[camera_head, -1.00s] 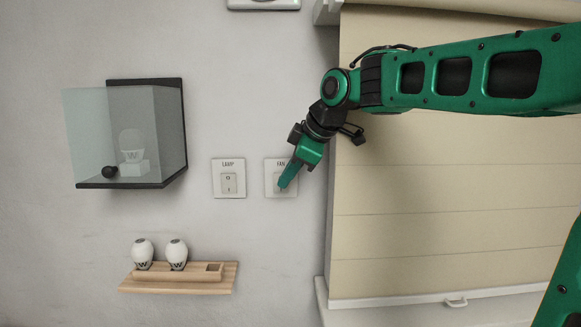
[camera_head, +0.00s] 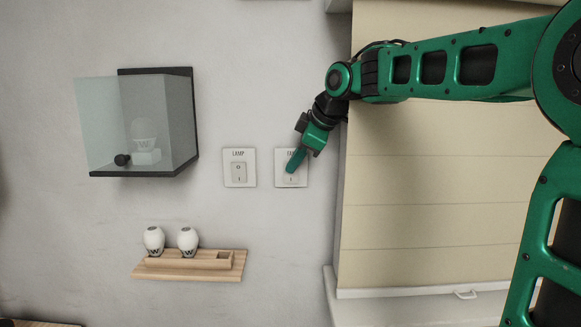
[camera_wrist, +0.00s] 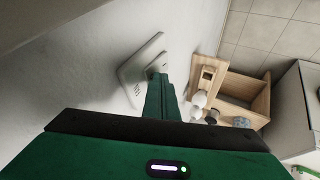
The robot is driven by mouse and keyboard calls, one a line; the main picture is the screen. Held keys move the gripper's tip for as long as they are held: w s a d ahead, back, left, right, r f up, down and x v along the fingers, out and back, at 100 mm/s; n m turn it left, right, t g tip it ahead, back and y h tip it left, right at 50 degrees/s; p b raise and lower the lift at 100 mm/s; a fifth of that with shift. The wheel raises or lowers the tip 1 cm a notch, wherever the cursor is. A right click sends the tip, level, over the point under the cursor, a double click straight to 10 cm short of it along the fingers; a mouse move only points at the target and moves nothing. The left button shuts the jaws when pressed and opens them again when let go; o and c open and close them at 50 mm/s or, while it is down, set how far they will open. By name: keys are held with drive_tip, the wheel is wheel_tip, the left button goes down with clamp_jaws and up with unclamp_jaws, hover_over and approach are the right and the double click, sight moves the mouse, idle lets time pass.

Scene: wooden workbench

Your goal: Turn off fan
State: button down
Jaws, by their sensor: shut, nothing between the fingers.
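The fan switch (camera_head: 303,181) is a white wall plate labelled FAN with a rocker in its middle. It also shows in the wrist view as a tilted white plate (camera_wrist: 136,72) on the wall. My gripper (camera_head: 290,170) is shut and empty, its green fingertips over the upper part of the rocker. In the wrist view the fingertips (camera_wrist: 158,78) are at or very near the rocker; I cannot tell if they touch. The fingers hide much of the rocker, so its position is unclear.
A lamp switch (camera_head: 238,182) is on the wall just left of the fan switch. A glass-fronted case (camera_head: 135,125) hangs further left. A wooden shelf (camera_head: 190,274) with two white bulbs (camera_head: 188,240) is below. A closed blind (camera_head: 430,220) fills the right side.

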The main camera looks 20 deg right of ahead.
drive_tip(key=shift+r, duration=0.2)
drive_tip(key=shift+r, duration=0.6)
drive_tip(key=shift+s, duration=0.1)
drive_tip(key=a+v, duration=0.1)
drive_tip(key=v, duration=1)
drive_tip(key=shift+s+r, duration=0.25)
drive_tip(key=shift+s, duration=0.25)
